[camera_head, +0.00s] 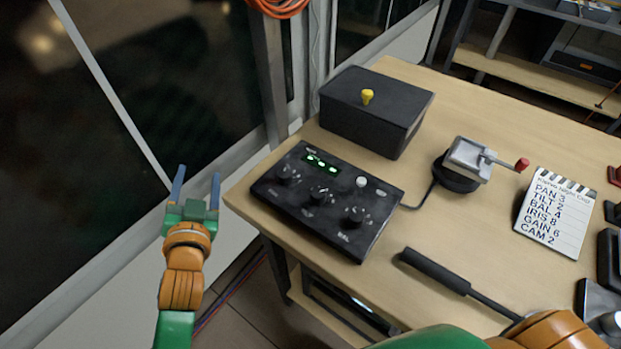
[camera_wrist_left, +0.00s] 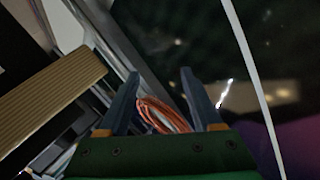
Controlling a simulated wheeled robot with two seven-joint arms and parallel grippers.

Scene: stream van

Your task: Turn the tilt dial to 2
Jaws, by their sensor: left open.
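The black control box (camera_head: 325,205) lies on the wooden table near its left edge. It has a row of three black knobs and a small green-lit display (camera_head: 321,163). The middle knob, the tilt dial (camera_head: 321,195), has a light pointer mark; its exact setting is too small to read. My left gripper (camera_head: 197,175) is open and empty, left of the table edge and apart from the box. Its two blue fingers also show spread in the left wrist view (camera_wrist_left: 160,78), where the dial is not seen. My right gripper is out of view; part of that arm shows at bottom right.
A black case (camera_head: 375,115) with a yellow knob stands behind the box. A grey crank unit (camera_head: 468,160) with a red handle and a note card (camera_head: 556,212) listing "TILT 2" are to the right. A black-gripped bar (camera_head: 435,271) lies in front. Windows line the left.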

